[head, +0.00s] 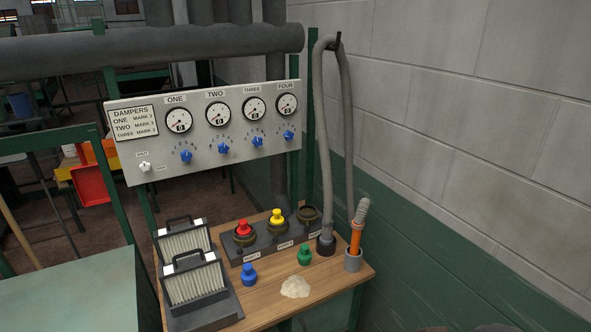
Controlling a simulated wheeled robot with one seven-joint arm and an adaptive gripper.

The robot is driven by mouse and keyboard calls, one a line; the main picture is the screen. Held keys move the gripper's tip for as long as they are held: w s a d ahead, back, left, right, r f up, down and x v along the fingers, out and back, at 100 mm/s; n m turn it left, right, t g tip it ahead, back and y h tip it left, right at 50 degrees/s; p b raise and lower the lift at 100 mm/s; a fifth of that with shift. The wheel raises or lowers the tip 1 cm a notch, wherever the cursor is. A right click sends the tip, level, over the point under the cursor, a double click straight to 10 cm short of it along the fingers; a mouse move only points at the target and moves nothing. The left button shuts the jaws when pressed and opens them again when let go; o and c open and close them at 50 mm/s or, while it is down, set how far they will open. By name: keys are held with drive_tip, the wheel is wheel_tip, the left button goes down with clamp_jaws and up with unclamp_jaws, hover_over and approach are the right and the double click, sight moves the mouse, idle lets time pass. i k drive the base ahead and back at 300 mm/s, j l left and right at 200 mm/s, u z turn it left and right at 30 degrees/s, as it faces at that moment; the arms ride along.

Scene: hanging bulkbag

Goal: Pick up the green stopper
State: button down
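The green stopper (305,256) stands on the wooden bench top (335,281), in front of a dark block with ports (276,240). It is upright and apart from the blue stopper (249,275) to its left. The red stopper (243,229) and the yellow stopper (277,217) sit in the block's left and middle ports. The right port (307,214) shows no stopper. My gripper cannot be made out in the head view; only a dark shape shows at the bottom right edge.
A pale powder heap (295,287) lies in front of the green stopper. A grey hose (326,130) and an orange-handled tool (357,235) in a grey holder stand to the right. Pleated filters (193,283) stand left, and a gauge panel (210,160) rises behind.

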sight(304, 256)
drive_tip(key=i+j+u, duration=0.2)
drive_tip(key=i, duration=0.25)
drive_tip(key=i+j+u, duration=0.2)
drive_tip(key=i, duration=0.25)
drive_tip(key=i+j+u, duration=0.2)
drive_tip(key=i, duration=0.3)
